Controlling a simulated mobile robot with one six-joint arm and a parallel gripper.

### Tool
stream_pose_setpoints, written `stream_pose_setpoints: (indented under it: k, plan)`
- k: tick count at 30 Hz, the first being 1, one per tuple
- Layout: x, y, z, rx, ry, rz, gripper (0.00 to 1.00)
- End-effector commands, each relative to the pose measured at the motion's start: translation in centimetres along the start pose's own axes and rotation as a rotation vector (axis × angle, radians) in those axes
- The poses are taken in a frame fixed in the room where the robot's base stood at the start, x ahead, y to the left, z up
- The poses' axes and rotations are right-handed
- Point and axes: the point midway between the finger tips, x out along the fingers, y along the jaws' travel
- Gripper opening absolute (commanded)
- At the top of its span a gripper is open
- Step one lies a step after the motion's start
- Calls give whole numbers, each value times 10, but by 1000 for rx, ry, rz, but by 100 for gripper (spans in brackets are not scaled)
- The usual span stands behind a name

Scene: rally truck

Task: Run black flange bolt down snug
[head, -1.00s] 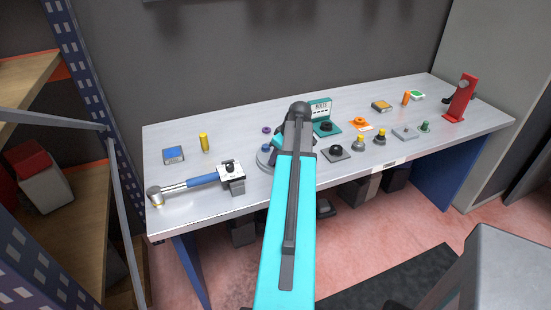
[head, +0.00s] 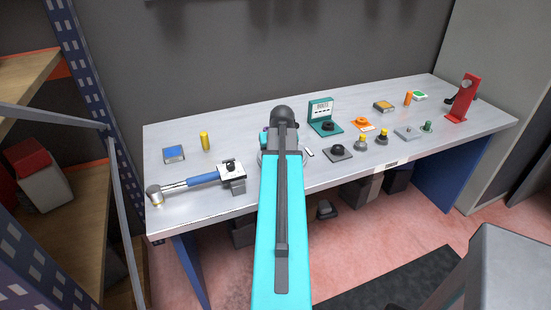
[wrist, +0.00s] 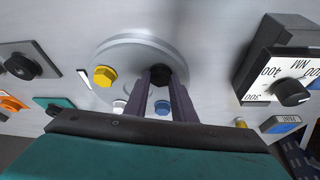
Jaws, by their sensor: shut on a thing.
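The black flange bolt (wrist: 160,73) shows its dark head in the wrist view, on the round grey plate (wrist: 140,48). My gripper (wrist: 161,80) is shut on the bolt head, with one finger on each side of it. The bolt's shank and its seat are hidden, so I cannot tell how deep it sits. In the head view my arm covers my gripper and most of the plate.
Several fixtures and a red stand (head: 463,97) occupy the right.

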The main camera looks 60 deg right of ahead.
Motion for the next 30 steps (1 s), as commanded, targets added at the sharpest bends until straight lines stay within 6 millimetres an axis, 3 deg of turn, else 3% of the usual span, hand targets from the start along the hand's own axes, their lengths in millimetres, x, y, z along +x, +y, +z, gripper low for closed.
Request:
stream_pose_setpoints:
  k: [30]
  plan:
    - [3,-10,-1,683,-9,279,1]
